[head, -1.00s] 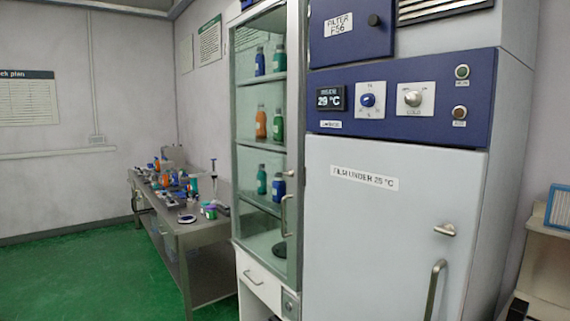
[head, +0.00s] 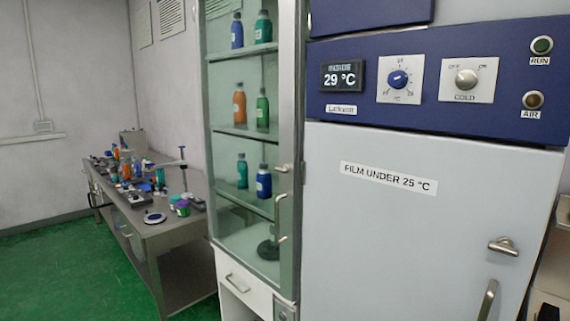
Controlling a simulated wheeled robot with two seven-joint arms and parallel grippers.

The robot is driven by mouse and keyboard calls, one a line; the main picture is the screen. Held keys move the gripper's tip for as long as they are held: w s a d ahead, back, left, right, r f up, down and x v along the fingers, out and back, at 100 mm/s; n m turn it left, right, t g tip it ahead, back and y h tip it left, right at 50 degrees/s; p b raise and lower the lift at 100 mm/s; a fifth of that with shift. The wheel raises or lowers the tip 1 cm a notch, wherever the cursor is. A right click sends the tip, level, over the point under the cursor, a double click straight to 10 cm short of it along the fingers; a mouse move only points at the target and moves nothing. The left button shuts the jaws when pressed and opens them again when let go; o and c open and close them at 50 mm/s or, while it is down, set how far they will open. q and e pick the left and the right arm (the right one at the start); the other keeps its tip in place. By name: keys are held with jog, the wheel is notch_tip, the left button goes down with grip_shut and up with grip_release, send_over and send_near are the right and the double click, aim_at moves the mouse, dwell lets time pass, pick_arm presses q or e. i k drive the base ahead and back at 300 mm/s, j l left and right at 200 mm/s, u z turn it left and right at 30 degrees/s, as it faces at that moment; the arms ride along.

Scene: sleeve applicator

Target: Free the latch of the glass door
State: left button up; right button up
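The glass door (head: 231,155) belongs to a tall narrow cabinet at the middle of the head view and looks closed. A small latch handle (head: 284,168) sits on the door's right frame. A longer curved pull handle (head: 280,217) is below it on the same frame. Blue, orange and green bottles (head: 239,104) stand on the shelves behind the glass. Neither of my grippers is in view.
A white cold cabinet (head: 400,230) with a blue control panel reading 29 °C stands close on the right. A cluttered workbench (head: 170,228) is at the left. Green floor (head: 60,270) is open in front of the bench.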

aim_at(284, 169)
jog(key=i+j+z, duration=0.15)
jog(key=i+j, duration=0.15)
jog(key=i+j+z, duration=0.3)
jog(key=i+j, duration=0.2)
jog(key=j, duration=0.15)
jog(key=i+j+z, duration=0.3)
jog(key=i+j, duration=0.15)
jog(key=j, duration=0.35)
jog(key=i+j+z, duration=0.15)
jog(key=j, duration=0.25)
jog(key=i+j+z, duration=0.15)
jog(key=j, duration=0.3)
jog(key=i+j+z, duration=0.15)
jog(key=j, duration=0.35)
jog(key=i, duration=0.1)
